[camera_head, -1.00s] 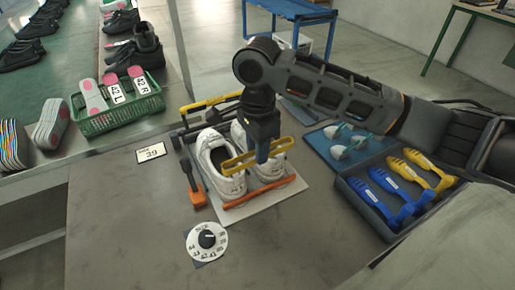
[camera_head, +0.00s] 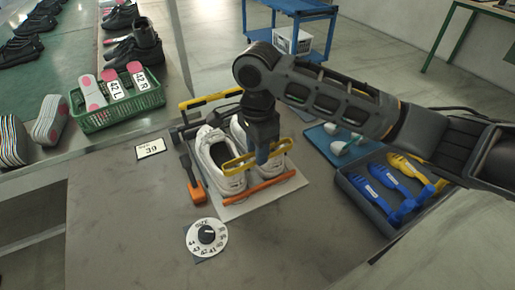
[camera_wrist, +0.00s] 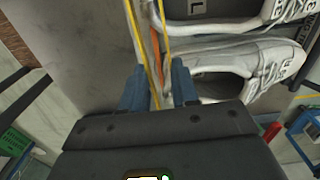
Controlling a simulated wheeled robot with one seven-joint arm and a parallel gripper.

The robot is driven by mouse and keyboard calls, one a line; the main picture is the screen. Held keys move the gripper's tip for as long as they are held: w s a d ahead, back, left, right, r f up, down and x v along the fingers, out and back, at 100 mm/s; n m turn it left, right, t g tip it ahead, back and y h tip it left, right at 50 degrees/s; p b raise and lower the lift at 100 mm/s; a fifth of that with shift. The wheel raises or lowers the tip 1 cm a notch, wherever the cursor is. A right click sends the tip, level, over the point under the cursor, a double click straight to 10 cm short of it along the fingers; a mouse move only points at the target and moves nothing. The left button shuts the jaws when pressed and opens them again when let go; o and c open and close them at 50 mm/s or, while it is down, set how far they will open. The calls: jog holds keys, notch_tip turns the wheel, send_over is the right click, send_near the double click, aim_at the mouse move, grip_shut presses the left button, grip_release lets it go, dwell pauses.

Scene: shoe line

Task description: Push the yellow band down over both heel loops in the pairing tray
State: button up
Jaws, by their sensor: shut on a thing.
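A pair of white shoes sits side by side in the pairing tray (camera_head: 234,212), heels toward the near orange bar (camera_head: 260,189). The left shoe (camera_head: 226,178) shows clearly; the right one is partly behind my gripper. My gripper (camera_head: 263,156) is shut on the yellow band (camera_head: 238,163), which spans across the two heels. I cannot tell whether the band is around the heel loops; the loops are not clear. In the wrist view the band (camera_wrist: 133,32) runs as two strands between my blue fingertips (camera_wrist: 158,88), beside the white shoes (camera_wrist: 225,60).
A dark tray (camera_head: 350,205) of blue and yellow shoe forms stands right. A blue mat (camera_head: 318,142) lies behind it. An orange-ended tool (camera_head: 196,192) lies left of the shoes, near a size dial (camera_head: 207,236) and 39 card (camera_head: 150,148). A green basket (camera_head: 120,115) stands back left.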

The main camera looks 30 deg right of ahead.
jog(key=shift+f, duration=0.55)
jog(key=o, duration=1.1)
jog(key=shift+r+p, duration=3.85)
jog(key=shift+r, duration=0.65)
